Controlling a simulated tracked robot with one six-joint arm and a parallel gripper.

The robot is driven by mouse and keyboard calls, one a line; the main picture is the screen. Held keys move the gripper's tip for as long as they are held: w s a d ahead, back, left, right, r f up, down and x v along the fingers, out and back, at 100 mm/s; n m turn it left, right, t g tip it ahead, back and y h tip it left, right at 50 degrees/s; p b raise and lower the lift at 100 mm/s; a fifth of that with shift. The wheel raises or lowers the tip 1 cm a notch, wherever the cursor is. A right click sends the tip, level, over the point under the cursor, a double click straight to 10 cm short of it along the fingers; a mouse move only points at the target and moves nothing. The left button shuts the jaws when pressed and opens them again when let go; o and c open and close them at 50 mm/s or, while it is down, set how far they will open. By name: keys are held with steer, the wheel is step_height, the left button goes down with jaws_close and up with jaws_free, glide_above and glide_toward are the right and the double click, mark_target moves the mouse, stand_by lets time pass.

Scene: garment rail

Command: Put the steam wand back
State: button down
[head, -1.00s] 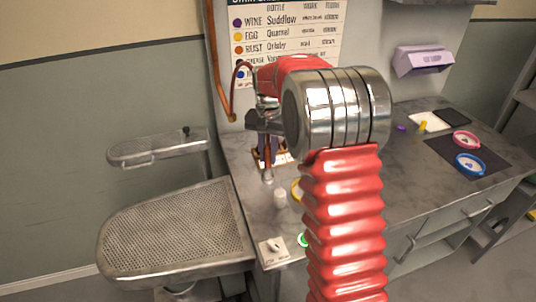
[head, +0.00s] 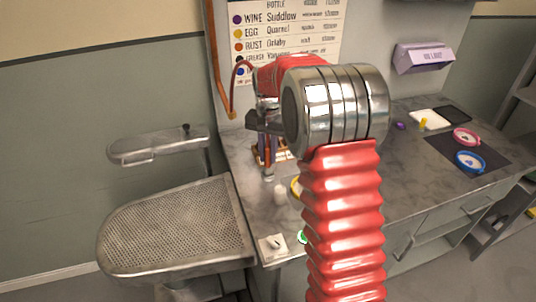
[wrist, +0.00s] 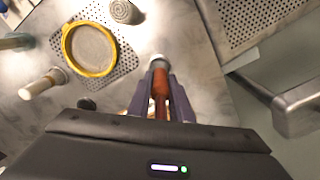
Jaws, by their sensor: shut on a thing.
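The steam wand (wrist: 159,84) has an orange-brown body and a pale metal tip. In the wrist view it lies between the two dark fingers of my gripper (wrist: 160,92), which is shut on it, tip pointing away from the palm. In the head view my gripper (head: 266,146) holds the wand (head: 268,168) tip down above the left part of the grey worktop. My red arm hides part of the worktop behind it. I cannot make out the wand's holder.
A perforated ironing board (head: 180,235) stands at left, with a smaller sleeve board (head: 157,147) behind it. A yellow-rimmed round dish (wrist: 89,48) and a pale cylinder (wrist: 42,84) are near the wand. A copper pipe (head: 216,62) runs down the wall panel.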

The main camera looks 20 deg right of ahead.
mark_target(268, 145)
steer(key=shift+f, duration=0.2)
stand_by(0.4)
steer(key=c, duration=1.5)
jaws_free()
steer(key=shift+o, duration=0.5)
steer(key=shift+o, duration=1)
steer(key=shift+r, duration=3.75)
